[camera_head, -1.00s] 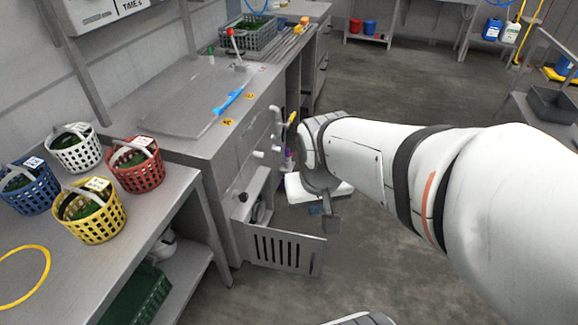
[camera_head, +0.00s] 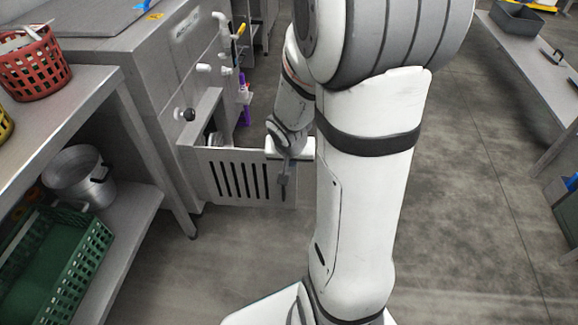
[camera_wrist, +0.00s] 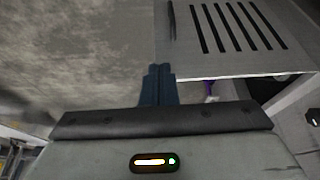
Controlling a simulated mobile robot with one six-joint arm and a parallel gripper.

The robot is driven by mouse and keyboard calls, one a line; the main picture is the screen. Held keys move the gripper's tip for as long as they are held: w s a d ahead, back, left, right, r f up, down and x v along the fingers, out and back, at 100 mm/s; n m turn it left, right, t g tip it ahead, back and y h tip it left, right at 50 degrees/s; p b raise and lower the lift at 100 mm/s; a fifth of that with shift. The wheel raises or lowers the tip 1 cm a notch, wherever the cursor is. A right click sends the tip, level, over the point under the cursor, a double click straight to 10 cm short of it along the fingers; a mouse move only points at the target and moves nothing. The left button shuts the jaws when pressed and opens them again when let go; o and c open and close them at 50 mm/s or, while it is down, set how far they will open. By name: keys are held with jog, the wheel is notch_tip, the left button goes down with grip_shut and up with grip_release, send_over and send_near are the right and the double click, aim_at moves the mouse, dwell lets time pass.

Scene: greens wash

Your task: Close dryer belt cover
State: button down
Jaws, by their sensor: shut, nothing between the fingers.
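The dryer belt cover (camera_head: 238,178) is a grey metal panel with dark vertical slots. In the head view it stands swung out from the dryer cabinet (camera_head: 150,110), with the opening behind it exposed. The cover also fills the upper right of the wrist view (camera_wrist: 235,35). My gripper (camera_head: 286,185) is at the cover's free right end, and the fingers (camera_wrist: 158,72) are shut and empty. In the wrist view the fingertips overlap the cover's edge near its lower left corner. I cannot tell whether they touch it.
A steel bench (camera_head: 110,85) on the left holds a red basket (camera_head: 38,65). Its lower shelf holds a metal pot (camera_head: 80,178) and a green crate (camera_head: 60,255). White pipes (camera_head: 222,45) stick out above the opening. Another bench (camera_head: 535,65) stands right, with clear floor (camera_head: 480,190) between.

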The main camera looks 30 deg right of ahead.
jog(key=w+d+f+b, duration=0.3)
jog(key=w+f, duration=0.3)
jog(key=f, duration=0.3)
jog(key=shift+w+d+f+b, duration=0.25)
jog(key=shift+w+d+b, duration=0.15)
jog(key=shift+b, duration=0.1)
jog(key=shift+w, duration=0.1)
